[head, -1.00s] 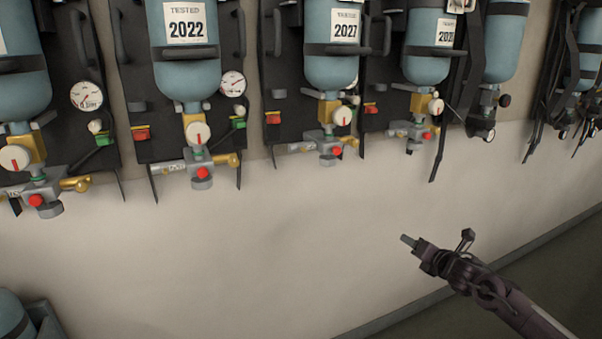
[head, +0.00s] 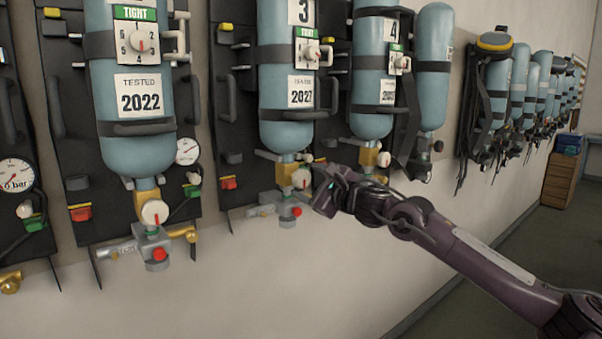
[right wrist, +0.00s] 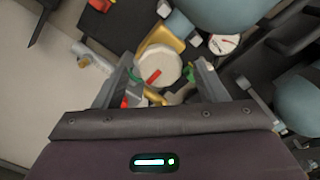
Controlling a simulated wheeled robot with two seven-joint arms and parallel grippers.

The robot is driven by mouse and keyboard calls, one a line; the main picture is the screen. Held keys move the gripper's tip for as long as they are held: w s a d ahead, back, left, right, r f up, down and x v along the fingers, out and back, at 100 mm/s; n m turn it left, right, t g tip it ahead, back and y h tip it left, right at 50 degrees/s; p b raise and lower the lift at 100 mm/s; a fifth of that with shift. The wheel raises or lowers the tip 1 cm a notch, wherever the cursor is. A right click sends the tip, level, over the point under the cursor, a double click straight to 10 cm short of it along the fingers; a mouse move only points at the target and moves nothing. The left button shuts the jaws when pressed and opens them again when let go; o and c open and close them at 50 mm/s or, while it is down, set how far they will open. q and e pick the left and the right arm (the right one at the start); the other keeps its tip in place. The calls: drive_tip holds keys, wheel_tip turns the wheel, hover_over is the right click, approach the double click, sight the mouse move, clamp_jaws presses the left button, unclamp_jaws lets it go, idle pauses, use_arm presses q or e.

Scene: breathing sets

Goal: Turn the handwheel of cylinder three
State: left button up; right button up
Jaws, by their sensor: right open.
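Cylinder three (head: 286,92) is a blue bottle on a dark backplate, with a "3" label, a green TIGHT tag and a 2027 label. Its handwheel (head: 301,178) is a white round knob with a red mark, on a brass valve below the bottle. My right gripper (head: 321,186) is open, at the right side of this handwheel. In the right wrist view the handwheel (right wrist: 158,70) lies between the two spread fingers. Whether the fingers touch it cannot be told. My left gripper is not in view.
The 2022 cylinder (head: 138,88) with its own white knob (head: 155,212) hangs to the left. Cylinder four (head: 374,85) hangs close to the right, its valve partly behind my gripper. A red button (head: 297,211) sits just below the handwheel. The wall beneath is bare.

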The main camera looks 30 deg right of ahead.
drive_tip(key=shift+w+a+p, duration=0.1)
drive_tip(key=shift+w+p, duration=0.4)
drive_tip(key=shift+w, duration=0.95)
drive_tip(key=c, duration=1)
